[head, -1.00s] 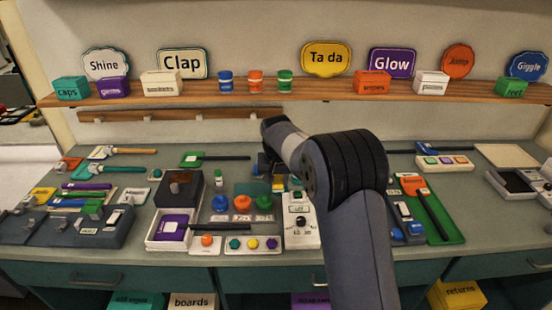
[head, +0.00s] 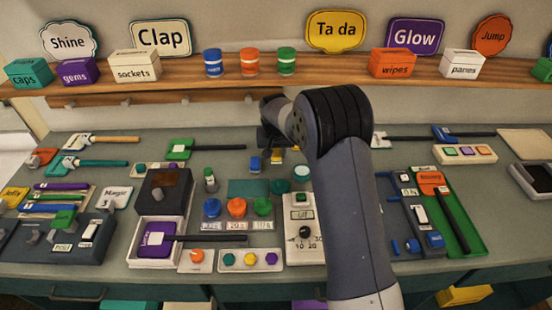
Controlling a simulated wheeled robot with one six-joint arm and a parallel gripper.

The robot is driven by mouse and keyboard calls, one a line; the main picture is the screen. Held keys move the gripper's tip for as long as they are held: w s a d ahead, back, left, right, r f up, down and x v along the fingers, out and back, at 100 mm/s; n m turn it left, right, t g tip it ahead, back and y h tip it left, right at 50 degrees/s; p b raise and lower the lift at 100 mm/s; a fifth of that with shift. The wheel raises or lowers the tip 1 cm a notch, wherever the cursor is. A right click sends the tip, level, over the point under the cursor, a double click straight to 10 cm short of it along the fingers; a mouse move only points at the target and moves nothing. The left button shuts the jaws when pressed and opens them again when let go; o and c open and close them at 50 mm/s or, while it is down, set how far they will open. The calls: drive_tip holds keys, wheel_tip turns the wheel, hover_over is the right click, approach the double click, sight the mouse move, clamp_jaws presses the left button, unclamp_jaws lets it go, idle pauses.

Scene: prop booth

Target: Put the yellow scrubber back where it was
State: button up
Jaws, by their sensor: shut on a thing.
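My gripper (head: 272,138) is a dark shape at the back middle of the counter, partly hidden behind my own arm. A small yellow block, which looks like the yellow scrubber (head: 277,157), shows just under it. The gripper appears shut on it, though the fingertips are too small and dark to make out. A blue block (head: 255,163) stands just left of the yellow one. I cannot tell whether the yellow scrubber touches the counter.
Blue, orange and green knobs (head: 237,207) stand nearer. The shelf (head: 190,81) with labelled boxes runs above.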

sight(276, 161)
drive_tip(key=shift+s+x, duration=0.25)
drive_tip(key=shift+x, duration=0.8)
drive_tip(key=shift+s+x, duration=0.25)
drive_tip(key=shift+x, duration=0.8)
drive_tip(key=o, duration=1)
drive_tip(key=shift+p, duration=0.3)
drive_tip(key=shift+c, duration=0.2)
drive_tip(key=b+v, duration=0.2)
drive_tip(key=v, duration=1)
drive_tip(key=shift+a, duration=0.1)
